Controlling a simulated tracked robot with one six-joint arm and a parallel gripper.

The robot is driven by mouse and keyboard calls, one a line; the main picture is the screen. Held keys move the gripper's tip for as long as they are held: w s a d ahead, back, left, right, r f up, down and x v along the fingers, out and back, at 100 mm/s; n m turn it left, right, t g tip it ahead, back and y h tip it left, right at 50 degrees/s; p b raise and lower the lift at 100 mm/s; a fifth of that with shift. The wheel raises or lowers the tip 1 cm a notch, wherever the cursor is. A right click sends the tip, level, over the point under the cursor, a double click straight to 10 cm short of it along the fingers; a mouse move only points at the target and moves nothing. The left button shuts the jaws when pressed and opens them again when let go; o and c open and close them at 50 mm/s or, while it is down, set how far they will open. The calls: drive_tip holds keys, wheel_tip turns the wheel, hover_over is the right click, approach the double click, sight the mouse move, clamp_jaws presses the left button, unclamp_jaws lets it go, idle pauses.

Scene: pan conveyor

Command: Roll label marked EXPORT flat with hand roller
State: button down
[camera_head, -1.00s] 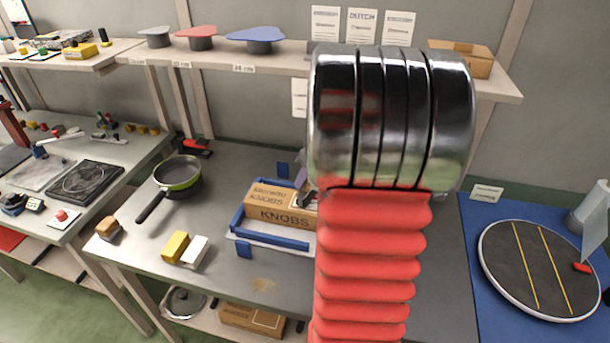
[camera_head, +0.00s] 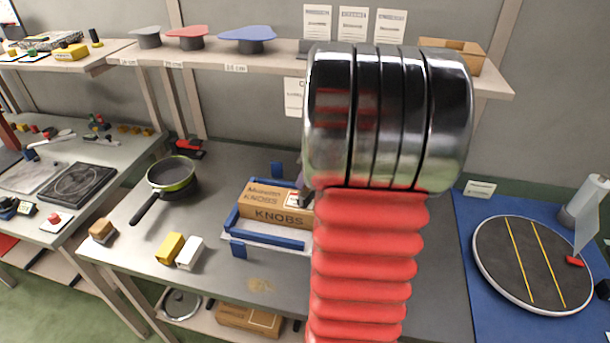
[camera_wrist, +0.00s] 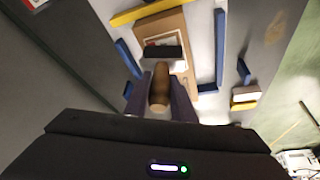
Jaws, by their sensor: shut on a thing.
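My gripper (camera_wrist: 160,98) is shut on the wooden handle of a hand roller (camera_wrist: 160,85). The roller's black cylinder (camera_wrist: 163,51) is over the top of a cardboard box (camera_wrist: 181,22). A pale label (camera_wrist: 178,66) lies on the box top, partly hidden by the cylinder; its print is unreadable here. I cannot tell whether the cylinder touches it. In the head view the box (camera_head: 262,211), printed KNOBS, sits inside a blue frame (camera_head: 268,237) on the grey bench. My arm hides its right end and most of the gripper there.
A yellow block (camera_head: 169,247) and a white block (camera_head: 190,253) lie left of the frame. A pan (camera_head: 172,177) is behind them. A round turntable (camera_head: 533,265) on a blue mat stands right. A shelf (camera_head: 270,63) runs along the back.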

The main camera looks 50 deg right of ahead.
drive_tip(key=shift+s+d, duration=0.1)
drive_tip(key=shift+s, duration=0.1)
drive_tip(key=shift+w+a, duration=0.25)
drive_tip(key=shift+w, duration=0.2)
drive_tip(key=shift+w+a, duration=0.15)
drive_tip(key=shift+w, duration=0.15)
drive_tip(key=shift+w+a+f, duration=0.1)
drive_tip(key=shift+w+a, duration=0.15)
drive_tip(key=shift+w, duration=0.15)
idle(0.6)
drive_tip(key=shift+w+a, duration=0.15)
drive_tip(key=shift+w, duration=0.2)
drive_tip(key=shift+w+a, duration=0.15)
drive_tip(key=shift+w, duration=0.15)
drive_tip(key=shift+w+a, duration=0.15)
drive_tip(key=shift+w, duration=0.15)
